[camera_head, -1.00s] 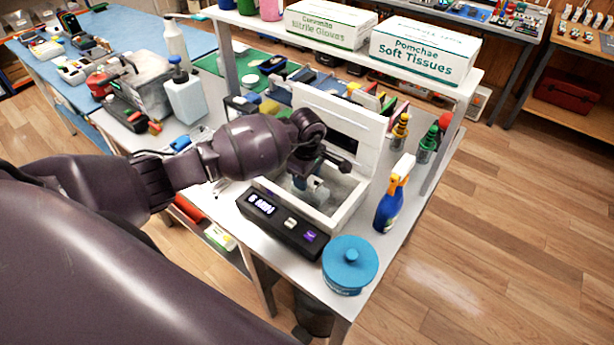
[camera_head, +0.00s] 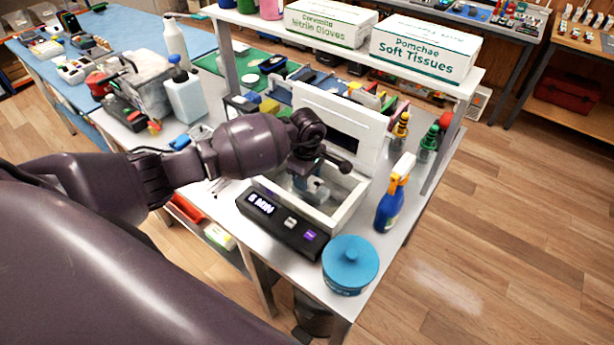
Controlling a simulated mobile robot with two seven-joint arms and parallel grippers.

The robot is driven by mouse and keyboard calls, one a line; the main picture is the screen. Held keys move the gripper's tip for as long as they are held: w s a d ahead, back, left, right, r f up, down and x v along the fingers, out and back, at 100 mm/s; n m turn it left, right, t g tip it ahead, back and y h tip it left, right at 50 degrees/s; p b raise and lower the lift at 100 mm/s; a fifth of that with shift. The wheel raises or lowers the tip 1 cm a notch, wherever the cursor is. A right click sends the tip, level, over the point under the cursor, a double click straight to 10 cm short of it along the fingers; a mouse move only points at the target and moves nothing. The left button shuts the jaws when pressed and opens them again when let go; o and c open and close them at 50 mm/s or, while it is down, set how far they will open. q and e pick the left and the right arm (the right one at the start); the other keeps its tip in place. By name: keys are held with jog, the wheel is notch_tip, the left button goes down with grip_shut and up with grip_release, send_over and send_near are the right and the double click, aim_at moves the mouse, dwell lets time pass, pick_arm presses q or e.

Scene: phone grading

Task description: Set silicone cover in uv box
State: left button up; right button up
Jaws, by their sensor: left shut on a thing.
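The UV box (camera_head: 347,212) is a white open-topped box with a black front panel that reads "6 MIN". Its white lid (camera_head: 316,101) stands open at the back. My left gripper (camera_head: 314,187) reaches down into the box opening from the left. It is shut on a small pale piece, likely the silicone cover, which is mostly hidden by the fingers and wrist. I cannot tell whether the piece touches the box floor. My right gripper is not in view.
A blue-lidded round tub (camera_head: 350,262) stands at the table's front corner, close to the box. A blue spray bottle (camera_head: 389,207) stands right of the box. Small dropper bottles (camera_head: 429,143) are behind it. A shelf with cartons (camera_head: 424,47) overhangs the back.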

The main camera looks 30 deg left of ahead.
pick_arm(q)
jog(key=o, duration=1)
jog(key=shift+r, duration=0.1)
